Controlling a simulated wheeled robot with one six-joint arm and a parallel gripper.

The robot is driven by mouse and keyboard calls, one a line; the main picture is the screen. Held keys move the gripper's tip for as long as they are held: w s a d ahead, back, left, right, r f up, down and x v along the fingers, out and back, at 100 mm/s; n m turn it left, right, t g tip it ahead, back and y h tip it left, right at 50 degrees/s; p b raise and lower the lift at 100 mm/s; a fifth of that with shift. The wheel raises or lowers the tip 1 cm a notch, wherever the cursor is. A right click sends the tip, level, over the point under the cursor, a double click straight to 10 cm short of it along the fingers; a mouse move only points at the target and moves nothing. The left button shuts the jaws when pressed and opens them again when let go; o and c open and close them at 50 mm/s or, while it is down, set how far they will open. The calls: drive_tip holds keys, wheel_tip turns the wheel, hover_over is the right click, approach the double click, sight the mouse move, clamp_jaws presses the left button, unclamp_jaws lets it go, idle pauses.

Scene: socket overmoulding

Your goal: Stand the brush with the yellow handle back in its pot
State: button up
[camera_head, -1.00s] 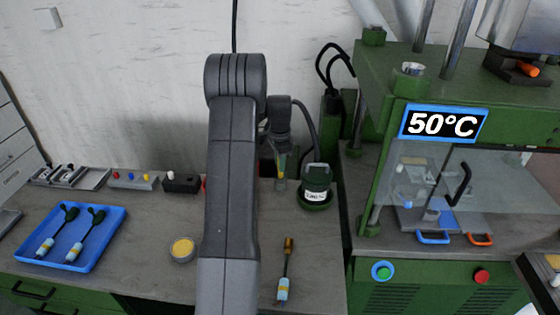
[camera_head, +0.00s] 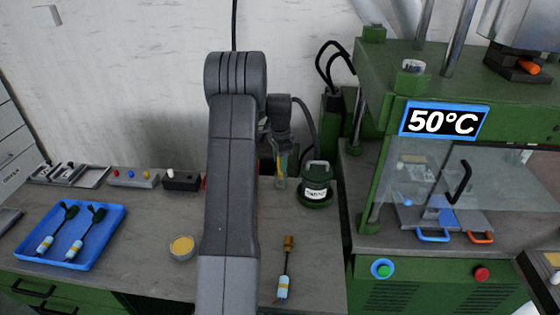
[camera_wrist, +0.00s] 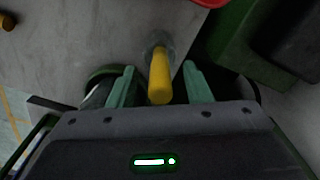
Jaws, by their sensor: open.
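The brush's yellow handle (camera_wrist: 159,76) points up toward the camera in the wrist view. Its far end goes into a small greyish, see-through pot (camera_wrist: 158,40), so the brush appears to stand in it; the bristles are hidden. My gripper (camera_wrist: 158,88) is open, with one green finger on each side of the handle and a visible gap on both sides. In the head view my gripper (camera_head: 281,152) is above the pot (camera_head: 281,183) at the back of the bench, partly hidden by my arm.
The green press (camera_head: 375,170) is further right. A cable part (camera_head: 284,286) and a round yellow-filled tin (camera_head: 181,248) lie nearer the front. A blue tray (camera_head: 112,222) is at left.

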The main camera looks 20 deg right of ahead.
wheel_tip(320, 180, up, 14)
drive_tip(key=b, duration=0.1)
idle(0.4)
drive_tip(key=shift+f, duration=0.2)
wheel_tip(320, 180, down, 12)
drive_tip(key=shift+f+p, duration=0.15)
drive_tip(key=shift+p, duration=0.75)
